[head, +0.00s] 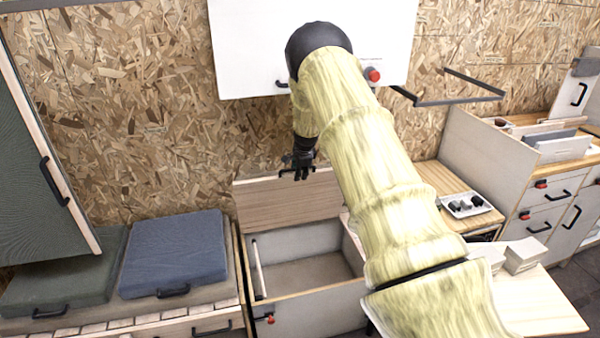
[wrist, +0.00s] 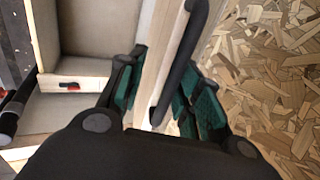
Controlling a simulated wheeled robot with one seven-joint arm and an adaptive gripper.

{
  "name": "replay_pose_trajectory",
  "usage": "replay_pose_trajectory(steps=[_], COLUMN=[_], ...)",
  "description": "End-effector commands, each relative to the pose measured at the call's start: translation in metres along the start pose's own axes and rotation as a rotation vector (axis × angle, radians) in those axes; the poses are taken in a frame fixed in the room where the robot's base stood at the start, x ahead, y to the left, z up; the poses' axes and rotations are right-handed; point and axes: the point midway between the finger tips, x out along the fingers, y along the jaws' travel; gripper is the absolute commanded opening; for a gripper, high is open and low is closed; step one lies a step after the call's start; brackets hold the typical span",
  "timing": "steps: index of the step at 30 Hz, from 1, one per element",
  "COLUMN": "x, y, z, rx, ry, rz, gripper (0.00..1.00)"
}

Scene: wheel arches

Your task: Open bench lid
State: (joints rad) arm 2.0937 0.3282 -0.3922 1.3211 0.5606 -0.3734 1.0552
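The bench lid (head: 290,200) is a wood-grained panel standing raised at the back of the open bench box (head: 305,310), leaning toward the chipboard wall. The box's inside shows and looks empty apart from a light strut at its left. My gripper (head: 303,172) is at the lid's upper edge. In the wrist view my gripper (wrist: 165,95) has its green-padded fingers spread, with the lid's edge (wrist: 152,75) and its black handle (wrist: 180,65) between them. I see no clear grip on either.
A blue cushion (head: 172,250) and a green cushion lie on the bench at left, below a raised dark panel (head: 35,170). A white overhead cabinet (head: 250,50) hangs above my arm. A counter with a small tray (head: 466,204) and drawers stand at right.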

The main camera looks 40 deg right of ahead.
Motion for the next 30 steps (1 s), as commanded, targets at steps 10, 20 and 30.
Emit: replay_pose_trajectory(steps=[10,20,30], x=[-0.049,-0.096,-0.113], y=[-0.001,-0.001,0.0], z=[-0.001,-0.002,-0.002], rx=[0.002,0.001,0.001], ry=[-0.001,0.0,0.0], rz=[-0.001,-0.002,0.0], gripper=[0.34,0.34,0.34])
